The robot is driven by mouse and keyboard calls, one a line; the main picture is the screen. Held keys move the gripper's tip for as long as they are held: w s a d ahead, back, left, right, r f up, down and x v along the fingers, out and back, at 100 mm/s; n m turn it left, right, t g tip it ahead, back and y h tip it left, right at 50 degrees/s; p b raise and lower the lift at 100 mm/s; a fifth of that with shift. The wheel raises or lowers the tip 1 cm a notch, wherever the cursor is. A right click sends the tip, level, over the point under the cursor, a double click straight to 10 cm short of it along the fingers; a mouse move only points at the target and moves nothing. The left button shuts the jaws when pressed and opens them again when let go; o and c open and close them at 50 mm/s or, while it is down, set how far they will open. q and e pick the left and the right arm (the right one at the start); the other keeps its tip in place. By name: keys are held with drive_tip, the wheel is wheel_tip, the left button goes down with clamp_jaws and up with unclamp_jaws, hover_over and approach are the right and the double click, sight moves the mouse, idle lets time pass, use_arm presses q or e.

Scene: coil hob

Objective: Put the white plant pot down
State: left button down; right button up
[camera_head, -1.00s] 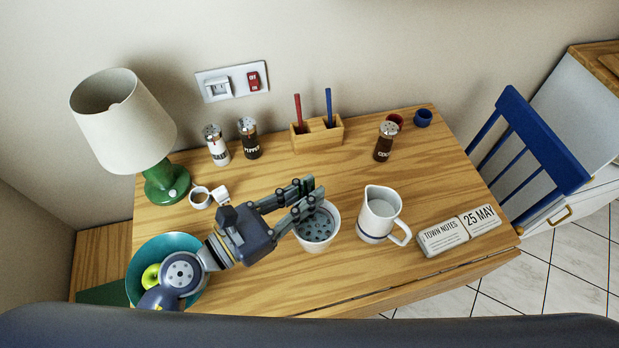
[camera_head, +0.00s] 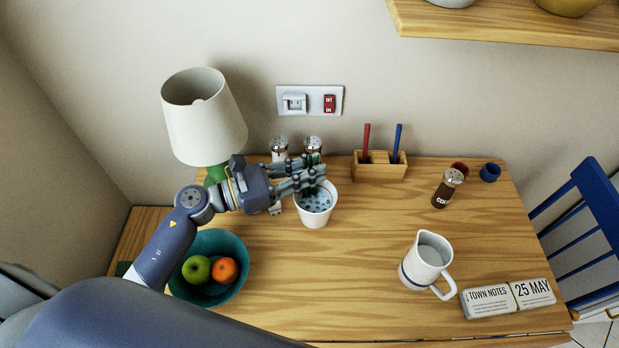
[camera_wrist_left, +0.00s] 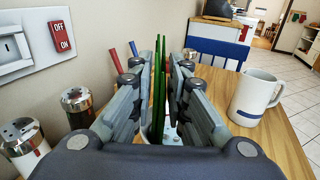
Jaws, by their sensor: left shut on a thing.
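The white plant pot (camera_head: 315,216) is at the back middle of the wooden table, in front of the pepper shaker. My left gripper (camera_head: 318,181) reaches over it from the left and is shut on it near the top. In the left wrist view, green stems (camera_wrist_left: 159,85) stand between the two fingers, and the pot is mostly hidden below them. The pot looks upright. I cannot tell whether its base touches the table. My right gripper is not in view.
A lamp (camera_head: 203,120) and two shakers stand behind my arm. A pen holder (camera_head: 380,171) is to the right, with a brown shaker (camera_head: 447,189) beyond it. A jug (camera_head: 425,262) and fruit bowl (camera_head: 233,246) stand nearer the front. The table's middle is clear.

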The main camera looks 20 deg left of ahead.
sight(316, 193)
use_arm(q)
wheel_tip(316, 193, down, 3)
drive_tip(key=shift+r, duration=0.1)
drive_tip(key=shift+f, duration=0.25)
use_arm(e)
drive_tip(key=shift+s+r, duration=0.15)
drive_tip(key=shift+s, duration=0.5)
use_arm(q)
drive_tip(key=shift+f, duration=0.15)
drive_tip(key=c, duration=1.6)
unclamp_jaws()
drive_tip(key=shift+o, duration=0.2)
drive_tip(key=shift+s, duration=0.1)
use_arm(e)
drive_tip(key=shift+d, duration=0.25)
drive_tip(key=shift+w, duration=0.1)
